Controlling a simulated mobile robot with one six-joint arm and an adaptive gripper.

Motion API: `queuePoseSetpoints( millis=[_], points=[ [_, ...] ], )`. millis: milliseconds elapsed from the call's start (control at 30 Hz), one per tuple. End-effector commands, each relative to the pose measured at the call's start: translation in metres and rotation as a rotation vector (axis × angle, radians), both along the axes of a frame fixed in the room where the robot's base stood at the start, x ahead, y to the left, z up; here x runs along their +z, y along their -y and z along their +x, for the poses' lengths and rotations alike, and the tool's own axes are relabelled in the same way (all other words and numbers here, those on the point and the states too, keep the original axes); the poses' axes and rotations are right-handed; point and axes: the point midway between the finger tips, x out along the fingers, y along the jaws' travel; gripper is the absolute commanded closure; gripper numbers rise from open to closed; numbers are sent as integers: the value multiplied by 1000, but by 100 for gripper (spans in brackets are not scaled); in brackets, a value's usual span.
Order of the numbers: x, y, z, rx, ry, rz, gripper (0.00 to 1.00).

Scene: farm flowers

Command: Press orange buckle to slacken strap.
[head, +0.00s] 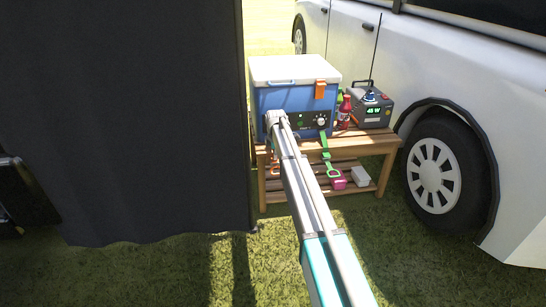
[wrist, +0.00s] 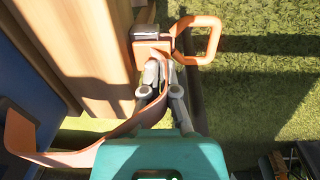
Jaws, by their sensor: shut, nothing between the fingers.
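In the wrist view an orange strap (wrist: 90,157) curves from the blue box at left up to the orange buckle (wrist: 152,46). The buckle has a dark grey piece on its upper side and an orange loop (wrist: 213,38) to its right. My gripper (wrist: 160,68) is shut and empty, its tips right at the buckle's lower edge; whether they touch it I cannot tell. In the head view a bit of orange (head: 275,167) shows below the box's left front, and my arm hides most of the gripper and strap there.
The blue cooler box (head: 285,98) with a white lid stands on a wooden bench (head: 365,141). A green strap (head: 325,143) hangs at its front. A red bottle (head: 344,112) and a grey radio (head: 371,111) stand to the right. A dark curtain (head: 120,120) is left, a white van (head: 520,120) right.

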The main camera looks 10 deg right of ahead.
Motion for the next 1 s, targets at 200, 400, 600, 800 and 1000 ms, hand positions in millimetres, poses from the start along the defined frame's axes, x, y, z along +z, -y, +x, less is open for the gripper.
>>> queuePoseSetpoints(
  millis=[200, 400, 600, 800, 1000],
  points=[
    [2, -1, 0, 1, 0, 0, 100],
    [2, -1, 0, 1, 0, 0, 100],
    [5, -1, 0, 1, 0, 0, 100],
    [15, -1, 0, 1, 0, 0, 100],
    [30, -1, 0, 1, 0, 0, 100]
  ],
)
